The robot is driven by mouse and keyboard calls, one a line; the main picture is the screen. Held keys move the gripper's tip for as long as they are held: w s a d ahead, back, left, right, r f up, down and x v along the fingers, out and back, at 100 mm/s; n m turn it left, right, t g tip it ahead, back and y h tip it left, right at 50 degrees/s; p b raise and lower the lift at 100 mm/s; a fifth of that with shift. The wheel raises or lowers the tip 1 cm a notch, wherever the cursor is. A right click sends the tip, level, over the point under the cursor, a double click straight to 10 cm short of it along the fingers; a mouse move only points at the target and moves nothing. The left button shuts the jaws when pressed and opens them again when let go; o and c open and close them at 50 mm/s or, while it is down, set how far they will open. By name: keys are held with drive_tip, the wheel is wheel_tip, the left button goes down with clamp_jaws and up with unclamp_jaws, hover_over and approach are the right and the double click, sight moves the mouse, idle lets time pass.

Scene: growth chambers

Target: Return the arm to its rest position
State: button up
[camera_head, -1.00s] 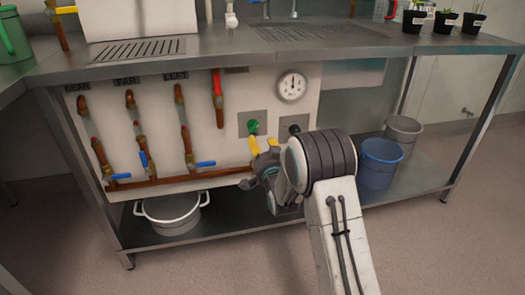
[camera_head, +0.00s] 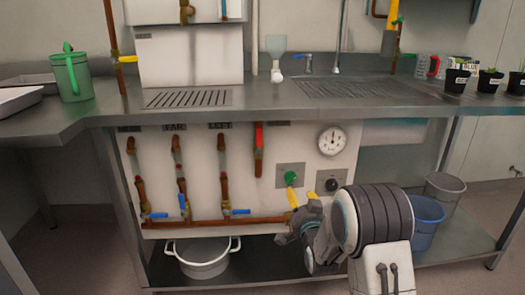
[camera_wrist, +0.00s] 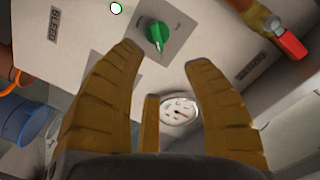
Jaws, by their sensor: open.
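My gripper (camera_head: 302,199) has yellow-brown fingers and is in front of the valve panel, just below the green knob (camera_head: 290,178) in the head view. In the wrist view my gripper (camera_wrist: 165,58) has its fingers spread, with nothing between them. The green knob (camera_wrist: 157,34) shows beyond the fingertips, apart from them. My arm (camera_head: 372,220) reaches forward at the lower right and hides part of the bench's lower shelf.
The steel bench (camera_head: 270,105) carries a green can (camera_head: 71,75) and several potted seedlings. The panel has a gauge (camera_head: 332,140), a black knob (camera_head: 332,185) and pipes with blue and red handles. A white pot (camera_head: 203,258) and blue bucket (camera_head: 426,222) stand below.

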drive_tip(key=s+r+n+g+p, duration=0.25)
drive_tip(key=s+r+p, duration=0.35)
drive_tip(key=r+p, duration=0.4)
drive_tip(key=s+r+n+g+p, duration=0.2)
drive_tip(key=s+r+g+p, duration=0.2)
drive_tip(key=s+r+p, duration=0.65)
drive_tip(key=s+r+n+g+p, duration=0.4)
drive_tip(key=s+r+g+p, duration=0.3)
drive_tip(key=s+r+p, duration=1.1)
drive_tip(key=s+r, duration=0.3)
drive_tip(key=s, duration=0.4)
drive_tip(key=shift+p, duration=0.35)
drive_tip(key=shift+s+d, duration=0.1)
